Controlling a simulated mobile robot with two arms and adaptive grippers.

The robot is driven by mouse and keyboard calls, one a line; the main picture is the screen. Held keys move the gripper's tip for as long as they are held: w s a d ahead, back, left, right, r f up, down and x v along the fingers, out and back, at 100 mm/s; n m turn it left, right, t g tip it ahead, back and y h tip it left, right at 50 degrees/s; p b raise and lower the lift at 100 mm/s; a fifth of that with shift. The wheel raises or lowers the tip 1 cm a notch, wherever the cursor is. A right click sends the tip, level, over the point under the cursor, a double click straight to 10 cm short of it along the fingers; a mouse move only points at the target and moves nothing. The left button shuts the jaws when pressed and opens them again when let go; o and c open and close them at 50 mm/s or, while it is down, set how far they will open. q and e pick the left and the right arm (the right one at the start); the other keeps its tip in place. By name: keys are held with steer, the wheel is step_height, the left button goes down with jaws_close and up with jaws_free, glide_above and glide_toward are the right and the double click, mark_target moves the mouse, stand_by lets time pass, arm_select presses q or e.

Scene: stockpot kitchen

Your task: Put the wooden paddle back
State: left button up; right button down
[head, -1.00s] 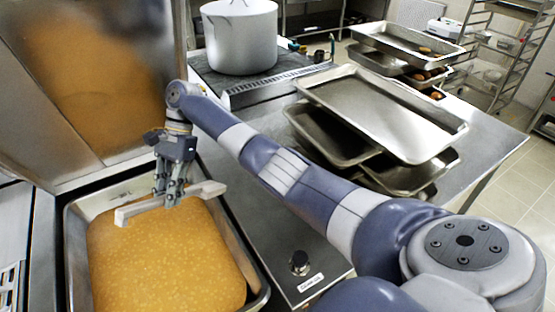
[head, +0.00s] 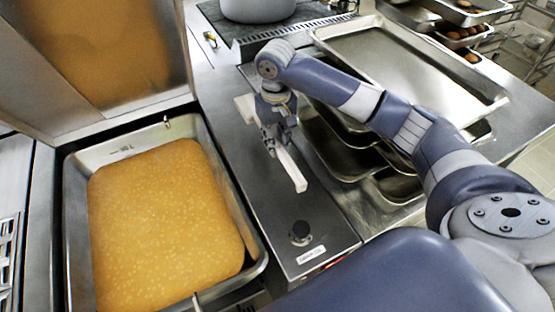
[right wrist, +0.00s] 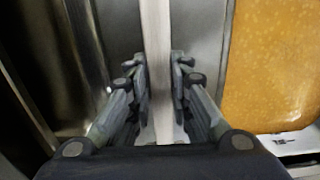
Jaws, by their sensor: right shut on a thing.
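The wooden paddle (head: 291,171) is a long pale bar in the head view, over the steel counter strip right of the soup pan. My right gripper (head: 272,143) points down and is shut around the paddle's middle, with both ends sticking out. In the right wrist view the paddle (right wrist: 156,30) runs upright between the two fingers of the gripper (right wrist: 159,80). I cannot tell whether the paddle touches the counter. My left gripper is not in view.
The rectangular pan (head: 72,215) of orange soup (head: 165,225) stands open at left, its raised lid (head: 95,60) behind. A black knob (head: 300,233) sits on the counter strip (head: 325,215). Stacked steel trays (head: 400,70) lie at right. A stockpot (head: 258,8) stands at the back.

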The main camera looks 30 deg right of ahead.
step_height(320, 180, down, 5)
steer(key=shift+s+f+p, duration=0.1)
steer(key=shift+p, duration=0.55)
steer(key=shift+f+p, duration=0.45)
steer(key=shift+f, duration=1.9)
steer(key=c, duration=1.5)
jaws_free()
steer(key=shift+f, duration=0.1)
steer(key=shift+o, duration=0.2)
step_height(320, 180, up, 11)
steer(key=b, duration=0.2)
steer(key=shift+b, duration=0.35)
steer(key=shift+r, duration=0.65)
